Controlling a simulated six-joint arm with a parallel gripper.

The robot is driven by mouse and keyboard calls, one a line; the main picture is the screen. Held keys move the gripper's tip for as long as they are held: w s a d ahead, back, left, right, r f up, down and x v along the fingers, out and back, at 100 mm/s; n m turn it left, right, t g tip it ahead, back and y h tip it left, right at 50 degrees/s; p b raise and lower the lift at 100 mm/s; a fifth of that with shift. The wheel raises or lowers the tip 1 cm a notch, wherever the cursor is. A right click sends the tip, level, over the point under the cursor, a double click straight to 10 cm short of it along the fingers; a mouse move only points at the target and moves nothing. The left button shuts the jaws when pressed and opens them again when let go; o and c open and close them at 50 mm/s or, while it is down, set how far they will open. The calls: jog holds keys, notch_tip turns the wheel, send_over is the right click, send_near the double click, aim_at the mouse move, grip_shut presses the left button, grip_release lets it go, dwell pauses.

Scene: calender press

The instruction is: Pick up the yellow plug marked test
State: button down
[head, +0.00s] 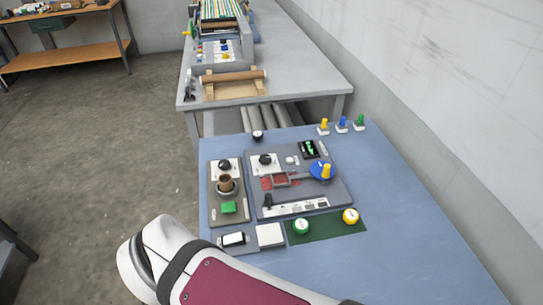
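Two yellow plug-like pieces show in the head view. One yellow plug (324,125) stands on a small white base at the back edge of the blue table, left of a blue plug (342,123) and a green plug (360,121). Any marking on either is too small to read. My arm crosses the bottom of the view, and my gripper is not visible.
The grey panel (337,199) carries knobs and a small screen. The blue table's right side (410,230) is clear.

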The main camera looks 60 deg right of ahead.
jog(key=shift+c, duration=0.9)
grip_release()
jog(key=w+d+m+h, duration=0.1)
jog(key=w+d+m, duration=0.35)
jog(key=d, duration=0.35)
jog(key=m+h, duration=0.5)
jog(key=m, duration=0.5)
send_over(351, 215)
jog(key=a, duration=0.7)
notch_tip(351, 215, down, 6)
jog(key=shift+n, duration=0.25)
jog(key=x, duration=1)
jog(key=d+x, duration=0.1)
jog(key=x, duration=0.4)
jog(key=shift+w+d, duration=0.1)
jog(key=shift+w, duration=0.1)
